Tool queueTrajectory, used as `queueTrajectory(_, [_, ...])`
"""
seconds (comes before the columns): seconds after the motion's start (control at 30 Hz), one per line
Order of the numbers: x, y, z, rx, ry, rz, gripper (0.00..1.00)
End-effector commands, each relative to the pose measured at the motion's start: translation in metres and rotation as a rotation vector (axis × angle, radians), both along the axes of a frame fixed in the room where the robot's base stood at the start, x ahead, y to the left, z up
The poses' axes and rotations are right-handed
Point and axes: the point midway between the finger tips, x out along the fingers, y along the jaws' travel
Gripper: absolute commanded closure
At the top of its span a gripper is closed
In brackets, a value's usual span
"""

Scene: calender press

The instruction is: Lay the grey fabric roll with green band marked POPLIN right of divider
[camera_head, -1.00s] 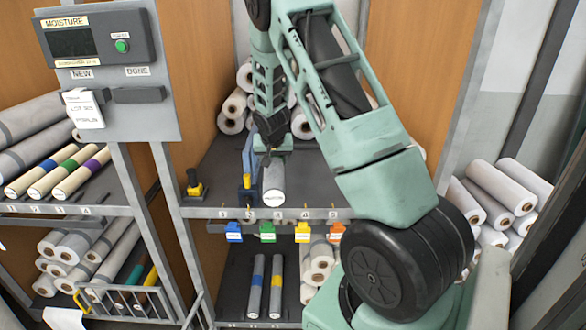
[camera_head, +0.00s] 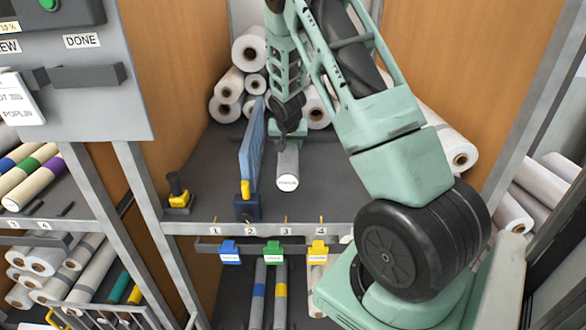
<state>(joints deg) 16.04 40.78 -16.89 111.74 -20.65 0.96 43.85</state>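The grey fabric roll (camera_head: 288,166) points its pale round end, with a label that seems to read POPLIN, towards me. No green band shows; its rear part is hidden by my gripper. My gripper (camera_head: 287,140) is over the rear of the roll and appears shut on it, though the fingers are small and dark. The blue upright divider (camera_head: 251,143) stands on the dark shelf (camera_head: 335,190), behind mark 2. The roll is right of the divider with a narrow gap, roughly in line with mark 3. I cannot tell whether it touches the shelf.
White rolls (camera_head: 229,85) are stacked at the back of the shelf, and one (camera_head: 447,145) lies at the right. A yellow-and-black knob (camera_head: 178,190) stands left of the divider. Blue, green and yellow tags hang below the front edge. The shelf right of the roll is clear.

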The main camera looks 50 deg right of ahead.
Motion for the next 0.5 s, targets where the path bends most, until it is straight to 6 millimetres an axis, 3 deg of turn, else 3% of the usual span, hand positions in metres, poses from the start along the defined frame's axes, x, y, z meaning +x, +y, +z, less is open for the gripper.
queueTrajectory(0.2, [-0.001,0.000,-0.034,-0.001,0.004,0.002,0.81])
queueTrajectory(0.5, [-0.001,0.000,-0.061,-0.001,0.004,0.002,0.81])
